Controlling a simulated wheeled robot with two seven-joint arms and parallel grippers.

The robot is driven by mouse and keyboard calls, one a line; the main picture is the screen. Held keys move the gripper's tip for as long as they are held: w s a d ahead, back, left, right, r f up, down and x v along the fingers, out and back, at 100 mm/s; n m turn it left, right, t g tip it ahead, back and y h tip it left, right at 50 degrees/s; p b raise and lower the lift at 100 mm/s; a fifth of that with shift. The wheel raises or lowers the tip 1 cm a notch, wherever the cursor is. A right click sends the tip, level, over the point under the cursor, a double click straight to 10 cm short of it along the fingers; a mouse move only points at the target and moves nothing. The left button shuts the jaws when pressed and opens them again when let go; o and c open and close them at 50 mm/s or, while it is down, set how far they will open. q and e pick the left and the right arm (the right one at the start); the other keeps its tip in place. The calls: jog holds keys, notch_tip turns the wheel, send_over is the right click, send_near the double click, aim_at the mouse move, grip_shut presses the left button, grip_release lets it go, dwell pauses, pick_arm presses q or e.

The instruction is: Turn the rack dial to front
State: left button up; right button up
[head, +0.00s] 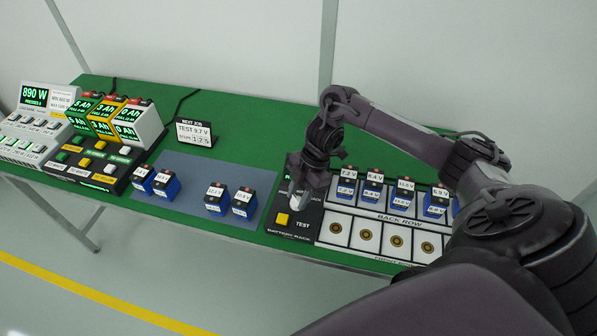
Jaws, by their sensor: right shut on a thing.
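The rack dial (296,203) shows as a pale knob on this panel, mostly covered by my right gripper (300,196). The gripper points down over the dial and is shut on it. Where the dial points cannot be made out. Part of a white label shows just right of the gripper. A yellow button (282,219) marked TEST sits in front of the dial. My left gripper is not in view.
The rack's back row (398,222) holds several blue batteries; the visible front-row slots (334,230) are empty. Several batteries stand on a grey mat (205,182) to the left. Behind is a sign (193,132). Meters and a button box (95,165) fill the table's left end.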

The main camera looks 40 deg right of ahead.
dwell(0.3)
jog(key=o, duration=1)
jog(key=p+v, duration=0.1)
jog(key=v, duration=0.6)
jog(key=shift+d+r, duration=0.25)
jog(key=shift+r, duration=0.1)
